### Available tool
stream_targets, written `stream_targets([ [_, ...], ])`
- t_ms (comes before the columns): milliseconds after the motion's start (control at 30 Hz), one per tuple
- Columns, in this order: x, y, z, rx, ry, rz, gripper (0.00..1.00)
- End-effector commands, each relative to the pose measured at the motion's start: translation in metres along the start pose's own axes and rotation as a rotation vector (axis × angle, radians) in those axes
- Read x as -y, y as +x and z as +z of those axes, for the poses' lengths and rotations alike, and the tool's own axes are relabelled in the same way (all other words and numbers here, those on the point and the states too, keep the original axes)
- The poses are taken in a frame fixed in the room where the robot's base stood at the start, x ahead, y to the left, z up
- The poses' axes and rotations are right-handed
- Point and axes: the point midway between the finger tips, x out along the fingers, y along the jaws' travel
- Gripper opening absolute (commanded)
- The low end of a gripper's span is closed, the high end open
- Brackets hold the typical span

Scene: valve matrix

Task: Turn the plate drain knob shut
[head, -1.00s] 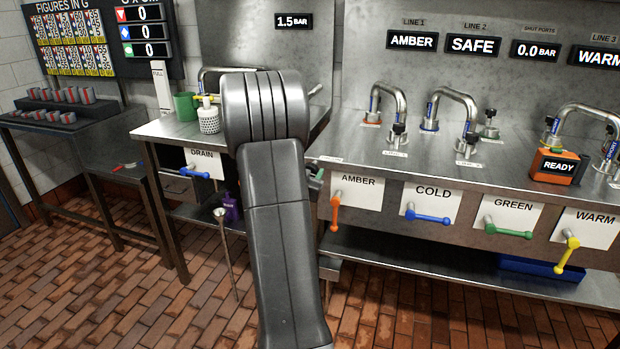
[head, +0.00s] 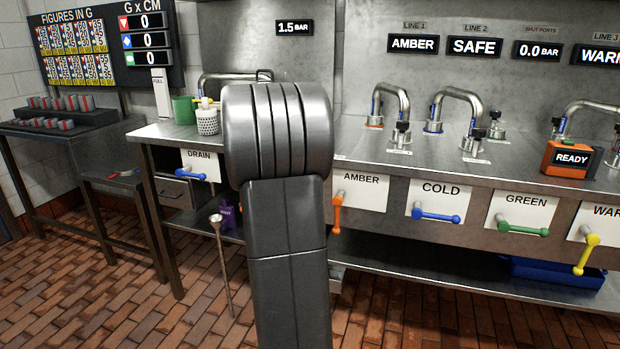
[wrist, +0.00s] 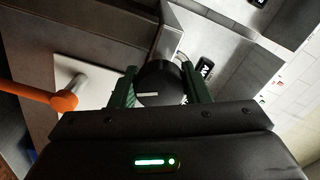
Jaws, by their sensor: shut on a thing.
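In the wrist view, a black round knob (wrist: 160,84) with a short white line on its face sits between the two green fingers of my gripper (wrist: 160,92). The fingers are shut on it, one at each side. The white line lies nearly level in that picture. No label on the knob can be read. In the head view my own arm hides both the knob and the gripper.
An orange lever (wrist: 40,98) stands out left of my gripper; in the head view it hangs below the AMBER card (head: 337,214). The blue DRAIN lever (head: 191,175) is left of my arm. A metal rod (head: 222,265) leans below the left bench.

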Motion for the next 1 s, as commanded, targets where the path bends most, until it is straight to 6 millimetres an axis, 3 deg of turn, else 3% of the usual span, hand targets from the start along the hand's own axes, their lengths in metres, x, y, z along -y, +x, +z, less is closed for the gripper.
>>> stream_targets([
  [500,-0.0013,-0.0001,0.0003,-0.001,0.375,0.000,0.20],
  [1000,-0.0001,0.0000,-0.0003,-0.001,0.468,0.002,0.20],
])
